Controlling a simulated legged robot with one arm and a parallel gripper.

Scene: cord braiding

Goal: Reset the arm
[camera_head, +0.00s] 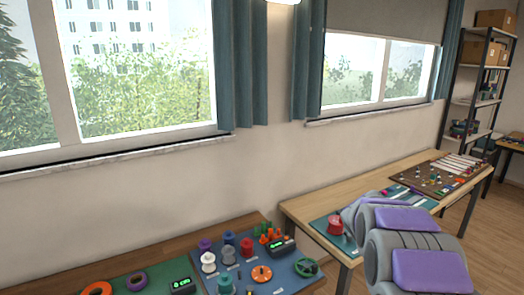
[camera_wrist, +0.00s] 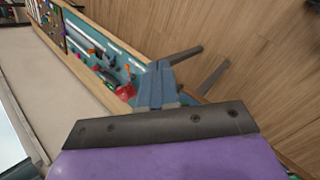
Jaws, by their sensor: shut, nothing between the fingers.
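My gripper (camera_wrist: 158,68) shows in the wrist view as two blue-grey fingers pressed together, shut and empty. They extend from a dark bar above a purple part of my arm. The fingertips appear over the edge of the wooden workbench (camera_wrist: 84,72), touching nothing that I can make out. In the head view my grey and purple arm (camera_head: 415,255) fills the lower right, in front of the right workbench (camera_head: 300,207). The fingers cannot be made out there.
A pegged board (camera_head: 440,172) lies farther along that bench. The left bench holds several spools and a green ring (camera_head: 306,267). Shelves (camera_head: 478,85) stand at the back right. Wooden floor (camera_wrist: 250,50) is open beside the bench.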

